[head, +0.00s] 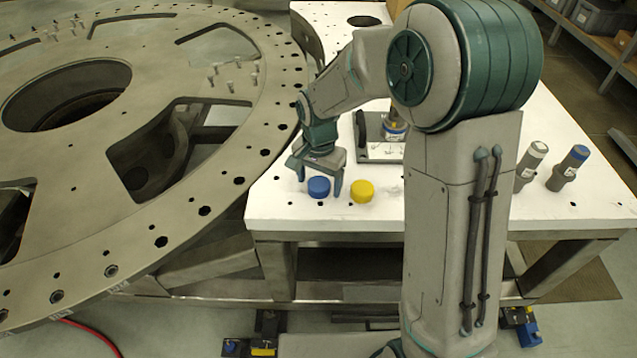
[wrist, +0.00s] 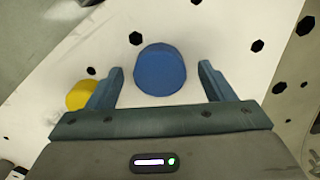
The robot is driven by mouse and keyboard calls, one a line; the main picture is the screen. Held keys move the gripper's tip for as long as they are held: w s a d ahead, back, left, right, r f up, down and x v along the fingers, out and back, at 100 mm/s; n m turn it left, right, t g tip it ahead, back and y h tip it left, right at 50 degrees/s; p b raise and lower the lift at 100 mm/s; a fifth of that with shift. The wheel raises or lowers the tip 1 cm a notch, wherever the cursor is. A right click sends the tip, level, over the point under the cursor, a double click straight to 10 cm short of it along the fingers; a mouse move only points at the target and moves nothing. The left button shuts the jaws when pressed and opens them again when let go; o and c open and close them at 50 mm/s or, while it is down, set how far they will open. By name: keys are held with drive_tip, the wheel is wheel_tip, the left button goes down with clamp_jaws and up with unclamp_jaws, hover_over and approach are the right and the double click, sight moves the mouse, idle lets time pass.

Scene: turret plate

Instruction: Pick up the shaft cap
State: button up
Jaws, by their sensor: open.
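A blue round cap (head: 319,187) sits on the white table near its front left part. A yellow round cap (head: 361,191) sits just to its right. Which of them is the shaft cap I cannot tell. My gripper (head: 319,180) is open and points down over the blue cap. In the wrist view the blue cap (wrist: 160,69) lies between and slightly beyond the fingertips of my gripper (wrist: 160,72), with space on both sides. The yellow cap (wrist: 79,95) shows outside the left finger, partly hidden by it.
The white table (head: 430,207) has several dark holes. A large metal turret plate (head: 95,210) stands close on the left. A grey fixture (head: 380,150) is behind the caps, partly hidden by my arm. Two grey cylinders, one white-topped (head: 531,165) and one blue-topped (head: 568,168), stand at the right.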

drive_tip(key=c, duration=1)
